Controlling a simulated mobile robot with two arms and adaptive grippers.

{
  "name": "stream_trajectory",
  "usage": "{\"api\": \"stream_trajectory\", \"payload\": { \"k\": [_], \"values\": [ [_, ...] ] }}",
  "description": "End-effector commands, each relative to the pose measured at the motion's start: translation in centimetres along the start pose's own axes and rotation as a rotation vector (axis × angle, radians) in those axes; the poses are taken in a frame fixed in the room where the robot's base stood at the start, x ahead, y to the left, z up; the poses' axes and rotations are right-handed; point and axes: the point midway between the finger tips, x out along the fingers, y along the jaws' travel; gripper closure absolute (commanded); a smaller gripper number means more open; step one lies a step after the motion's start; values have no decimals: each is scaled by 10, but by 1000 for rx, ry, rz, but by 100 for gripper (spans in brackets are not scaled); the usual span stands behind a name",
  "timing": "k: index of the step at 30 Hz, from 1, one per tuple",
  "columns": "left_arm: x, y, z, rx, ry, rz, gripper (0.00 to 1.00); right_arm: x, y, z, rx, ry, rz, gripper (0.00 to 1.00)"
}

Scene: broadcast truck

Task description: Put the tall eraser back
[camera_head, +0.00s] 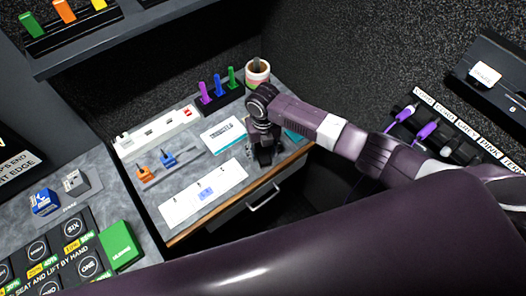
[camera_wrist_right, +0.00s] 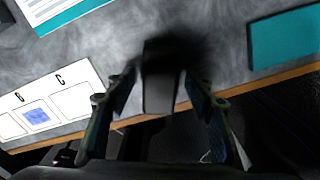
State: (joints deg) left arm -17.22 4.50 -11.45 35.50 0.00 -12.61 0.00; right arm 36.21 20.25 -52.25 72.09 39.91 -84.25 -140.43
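A dark upright block (camera_wrist_right: 160,88), which looks like the tall eraser, stands on the grey worktop near its front edge. Its upper part is in blurred dark shadow. My right gripper (camera_wrist_right: 160,100) is over it, with one finger on each side and a visible gap to both fingers. In the head view my right gripper (camera_head: 264,148) points down at the worktop's front right and mostly hides the block. A white sheet with outlined boxes and a blue patch (camera_head: 180,209) lies left of the gripper, also in the wrist view (camera_wrist_right: 75,105). My left gripper is not in view.
A teal-edged card (camera_head: 222,134) lies behind left of the gripper, and a teal item (camera_wrist_right: 285,40) lies right. Purple, blue and green pegs stand in a black rack (camera_head: 220,97) by a cup (camera_head: 257,75). A drawer handle (camera_head: 263,198) is below the edge.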

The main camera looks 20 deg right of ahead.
Motion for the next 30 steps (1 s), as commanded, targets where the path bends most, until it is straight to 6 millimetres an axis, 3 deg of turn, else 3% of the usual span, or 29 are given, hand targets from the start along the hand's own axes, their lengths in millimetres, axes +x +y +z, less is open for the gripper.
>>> {"api": "stream_trajectory", "payload": {
  "k": [10,21,30],
  "values": [
    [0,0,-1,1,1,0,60,-13,0,1,-1,-3,2,51],
    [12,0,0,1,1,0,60,-88,0,2,-1,-5,2,51],
    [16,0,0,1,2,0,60,-121,0,0,0,0,0,51]
  ]
}}
